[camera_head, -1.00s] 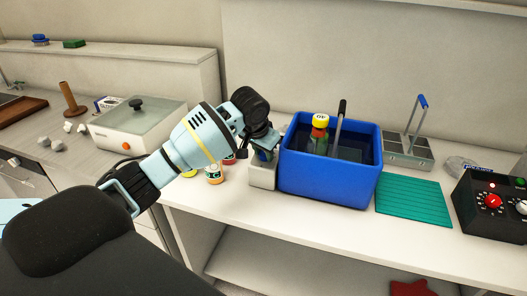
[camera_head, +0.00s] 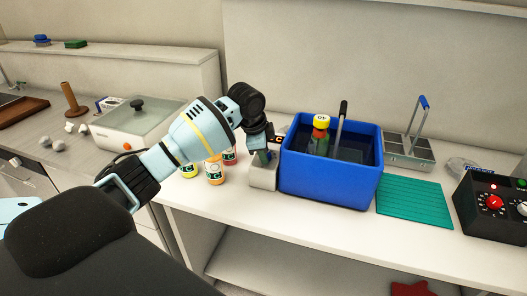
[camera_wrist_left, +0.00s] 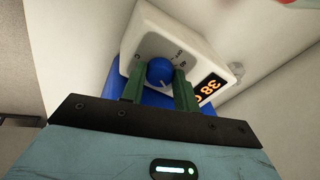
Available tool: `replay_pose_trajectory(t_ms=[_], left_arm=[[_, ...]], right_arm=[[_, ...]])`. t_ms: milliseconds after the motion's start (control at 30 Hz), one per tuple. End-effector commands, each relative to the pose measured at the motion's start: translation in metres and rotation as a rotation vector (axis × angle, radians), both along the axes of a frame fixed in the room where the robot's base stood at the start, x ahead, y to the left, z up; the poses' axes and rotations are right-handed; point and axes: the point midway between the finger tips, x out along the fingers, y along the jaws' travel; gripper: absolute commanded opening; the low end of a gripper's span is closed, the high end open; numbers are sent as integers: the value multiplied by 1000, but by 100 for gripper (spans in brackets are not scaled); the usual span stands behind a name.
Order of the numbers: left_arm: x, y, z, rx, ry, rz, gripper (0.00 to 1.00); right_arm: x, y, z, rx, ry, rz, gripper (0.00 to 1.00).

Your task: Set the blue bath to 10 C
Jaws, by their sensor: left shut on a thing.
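The blue bath (camera_head: 325,188) stands on the bench in the head view, with a yellow-capped bottle (camera_head: 320,122) in it. At its left is a pale control box (camera_head: 262,178), which shows large in the left wrist view (camera_wrist_left: 150,28). The box carries a blue knob (camera_wrist_left: 159,72) and a display (camera_wrist_left: 211,88) with orange digits that look like 38, partly behind a finger. My left gripper (camera_wrist_left: 160,82) has its green fingers on both sides of the knob and is shut on it. In the head view the left gripper (camera_head: 262,158) is over the box. My right gripper is not in view.
Several small jars (camera_head: 214,172) stand just left of the box, close under my left arm. A teal mat (camera_head: 415,205), a metal rack (camera_head: 408,152) and a black control unit with a red knob (camera_head: 494,202) are at the right. A white-based appliance (camera_head: 137,125) stands at the left.

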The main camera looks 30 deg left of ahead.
Motion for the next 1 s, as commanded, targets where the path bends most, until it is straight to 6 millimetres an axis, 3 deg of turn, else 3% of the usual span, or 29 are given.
replay_pose_trajectory(t_ms=[400, 1000], left_arm=[[1, 1, 1, 55, 13, -205, 8], [1, 1, 1, 64, 13, -241, 8]], right_arm=[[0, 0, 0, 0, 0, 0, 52], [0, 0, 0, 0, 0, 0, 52]])
